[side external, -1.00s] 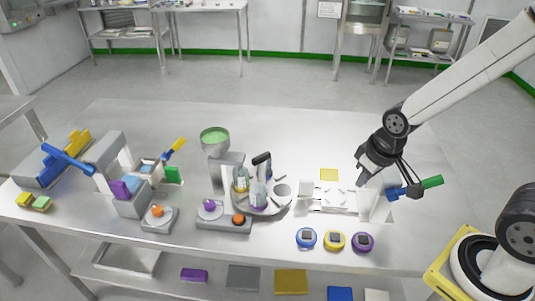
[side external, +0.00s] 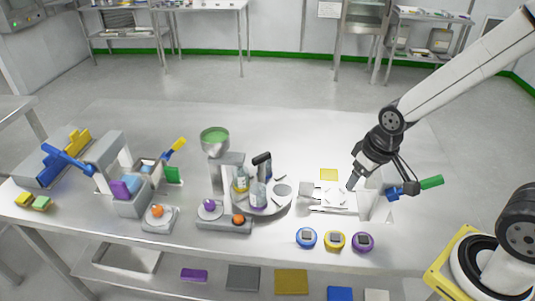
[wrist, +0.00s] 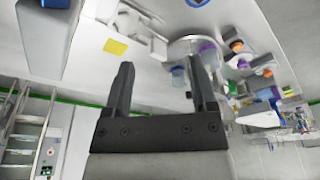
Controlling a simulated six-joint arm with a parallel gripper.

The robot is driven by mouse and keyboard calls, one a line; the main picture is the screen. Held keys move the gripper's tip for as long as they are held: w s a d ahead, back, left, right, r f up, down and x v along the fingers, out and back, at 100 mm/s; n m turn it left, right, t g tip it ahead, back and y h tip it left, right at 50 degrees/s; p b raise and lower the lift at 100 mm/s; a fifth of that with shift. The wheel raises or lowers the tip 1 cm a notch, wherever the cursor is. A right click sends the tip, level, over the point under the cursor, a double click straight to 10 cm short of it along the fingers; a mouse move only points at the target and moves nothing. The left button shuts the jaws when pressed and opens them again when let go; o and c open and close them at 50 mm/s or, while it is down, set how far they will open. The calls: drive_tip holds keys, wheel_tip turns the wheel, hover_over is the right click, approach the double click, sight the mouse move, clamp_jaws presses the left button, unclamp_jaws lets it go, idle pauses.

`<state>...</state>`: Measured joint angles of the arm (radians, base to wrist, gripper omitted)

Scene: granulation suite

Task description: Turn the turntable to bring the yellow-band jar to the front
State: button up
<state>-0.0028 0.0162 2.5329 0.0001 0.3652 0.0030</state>
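The round pale turntable (side external: 276,208) stands near the table's middle with jars on it. The yellow-band jar (side external: 241,184) is at its left side. A jar with a purple band (side external: 258,198) stands at the front, closer to the camera. A black upright handle (side external: 262,159) rises at the turntable's back. My gripper (side external: 352,186) is in the air to the right of the turntable, apart from it, above the white fixture. In the wrist view its two fingers (wrist: 160,72) are spread with nothing between them. The turntable (wrist: 184,47) shows beyond the fingers there, partly hidden by the right one.
A white fixture (side external: 335,198) lies under my gripper, with a yellow square (side external: 329,174) behind it. Blue (side external: 306,238), yellow (side external: 334,240) and purple (side external: 363,242) round pieces sit at the front. A stand with a green bowl (side external: 214,136) is left of the turntable.

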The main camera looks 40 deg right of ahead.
drive_tip(key=shift+o, duration=1.2)
drive_tip(key=w+a+r+g, duration=0.1)
drive_tip(key=w+a, duration=0.1)
drive_tip(key=w, duration=1.2)
drive_tip(key=shift+w+a+r, duration=0.2)
drive_tip(key=shift+a+r, duration=0.1)
drive_tip(key=shift+a, duration=0.05)
drive_tip(key=g, duration=0.2)
hover_over(261, 155)
drive_tip(key=shift+s+f, duration=0.1)
drive_tip(key=shift+f, duration=0.35)
drive_tip(key=shift+f, duration=0.1)
drive_tip(key=shift+f, duration=3.8)
clamp_jaws()
